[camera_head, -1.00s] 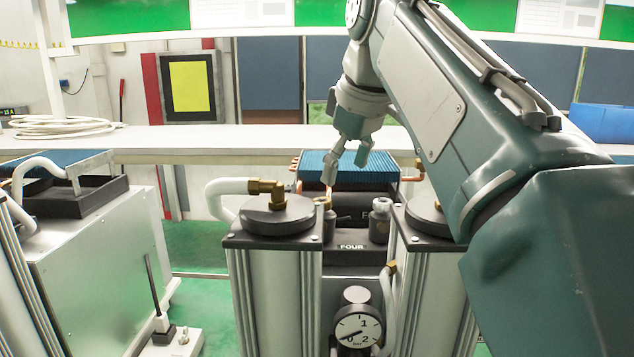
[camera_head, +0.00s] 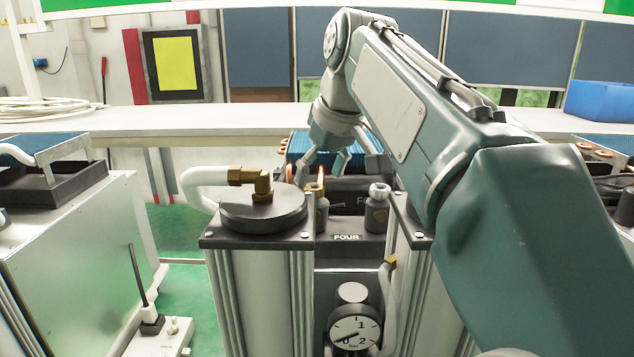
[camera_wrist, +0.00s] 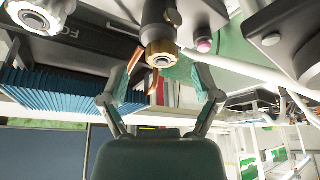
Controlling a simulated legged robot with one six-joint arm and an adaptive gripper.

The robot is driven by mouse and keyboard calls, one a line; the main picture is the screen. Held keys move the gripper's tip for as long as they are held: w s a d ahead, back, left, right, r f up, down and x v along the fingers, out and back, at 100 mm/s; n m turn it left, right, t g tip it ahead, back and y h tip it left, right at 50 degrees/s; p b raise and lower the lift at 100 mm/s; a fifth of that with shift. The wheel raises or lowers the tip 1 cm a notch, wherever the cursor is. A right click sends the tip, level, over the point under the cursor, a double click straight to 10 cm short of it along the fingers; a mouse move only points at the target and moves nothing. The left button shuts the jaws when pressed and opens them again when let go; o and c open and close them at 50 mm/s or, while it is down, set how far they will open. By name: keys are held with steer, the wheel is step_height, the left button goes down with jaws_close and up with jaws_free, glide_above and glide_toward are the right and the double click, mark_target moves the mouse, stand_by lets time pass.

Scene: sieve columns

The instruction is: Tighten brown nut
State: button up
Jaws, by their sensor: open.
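The brown nut (camera_head: 315,187) is a brass hex nut on top of a dark post on the column unit, behind the left column cap. In the wrist view the nut (camera_wrist: 161,54) shows in the upper middle with a round opening at its centre. My gripper (camera_head: 321,166) is open and empty, with its fingers close above and behind the nut in the head view. In the wrist view the fingertips (camera_wrist: 160,80) stand apart, one to each side below the nut in the picture. I see no contact with the nut.
A grey-white nut (camera_head: 379,191) tops a second post to the right. A brass elbow (camera_head: 262,183) with a white hose sits on the left cap (camera_head: 262,210). A blue finned block (camera_head: 298,146) lies behind. A pressure gauge (camera_head: 354,331) is below.

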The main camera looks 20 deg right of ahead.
steer(key=shift+x, duration=1)
steer(key=shift+w+a+f, duration=0.1)
steer(key=shift+a, duration=0.15)
steer(key=shift+d, duration=0.1)
jaws_close()
steer(key=shift+m, duration=0.4)
steer(key=m+h, duration=0.1)
steer(key=m, duration=0.2)
steer(key=m+h, duration=0.1)
steer(key=m, duration=0.1)
steer(key=m+h, duration=0.1)
steer(key=m, duration=0.1)
steer(key=shift+a+f, duration=0.1)
steer(key=shift+a, duration=0.25)
steer(key=m+h, duration=0.1)
steer(key=m, duration=0.3)
steer(key=shift+a+g, duration=0.1)
steer(key=shift+g, duration=0.3)
steer(key=shift+w+m+g+h, duration=0.15)
steer(key=shift+m+g+h, duration=0.4)
steer(key=shift+m, duration=1.15)
